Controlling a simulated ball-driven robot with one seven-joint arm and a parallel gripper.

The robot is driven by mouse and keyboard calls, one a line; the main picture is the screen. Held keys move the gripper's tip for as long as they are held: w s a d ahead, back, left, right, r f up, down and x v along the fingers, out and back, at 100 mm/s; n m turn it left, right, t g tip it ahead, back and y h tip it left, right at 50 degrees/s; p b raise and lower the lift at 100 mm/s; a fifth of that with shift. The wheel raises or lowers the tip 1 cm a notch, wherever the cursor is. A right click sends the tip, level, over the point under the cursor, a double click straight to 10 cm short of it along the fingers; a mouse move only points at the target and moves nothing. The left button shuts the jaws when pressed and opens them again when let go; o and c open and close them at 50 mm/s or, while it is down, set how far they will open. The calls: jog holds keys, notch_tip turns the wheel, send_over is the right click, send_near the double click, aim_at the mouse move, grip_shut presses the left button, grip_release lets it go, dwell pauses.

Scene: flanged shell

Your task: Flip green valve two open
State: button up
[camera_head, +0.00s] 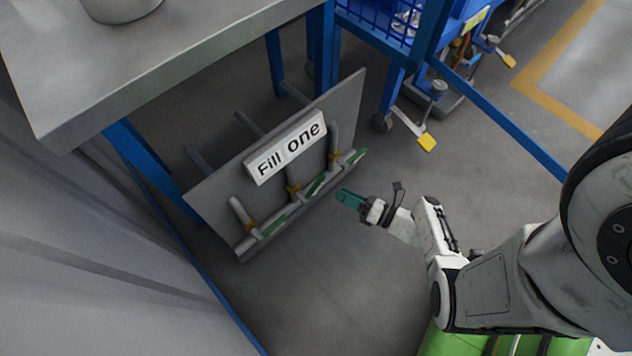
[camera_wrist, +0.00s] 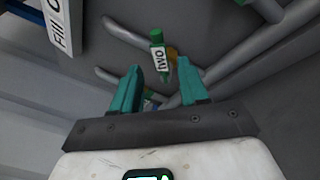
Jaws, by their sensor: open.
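Green valve two shows in the wrist view as a green handle (camera_wrist: 156,36) with a white "two" label (camera_wrist: 158,61), on a grey pipe with a brass-coloured fitting. In the head view several green-handled valves line the lower edge of a grey panel (camera_head: 225,195); their labels are too small to read there. The middle handle (camera_head: 318,186) is nearest my gripper. My gripper (camera_head: 349,198) has teal fingers and is right of the panel. In the wrist view its fingers (camera_wrist: 160,68) are apart and empty, with the valve two handle ahead between them, apparently not touched.
A "Fill one" sign (camera_head: 286,147) is fixed on the panel. Another green handle (camera_wrist: 267,9) is at the wrist view's top right. A grey table (camera_head: 180,65) with blue legs overhangs the panel at upper left. The floor (camera_head: 330,280) below my gripper is clear.

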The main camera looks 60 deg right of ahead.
aim_at(318, 182)
jog(key=w+b, duration=0.1)
jog(key=w, duration=0.8)
jog(key=shift+w+a+b, duration=0.2)
jog(key=shift+b, duration=0.15)
grip_shut()
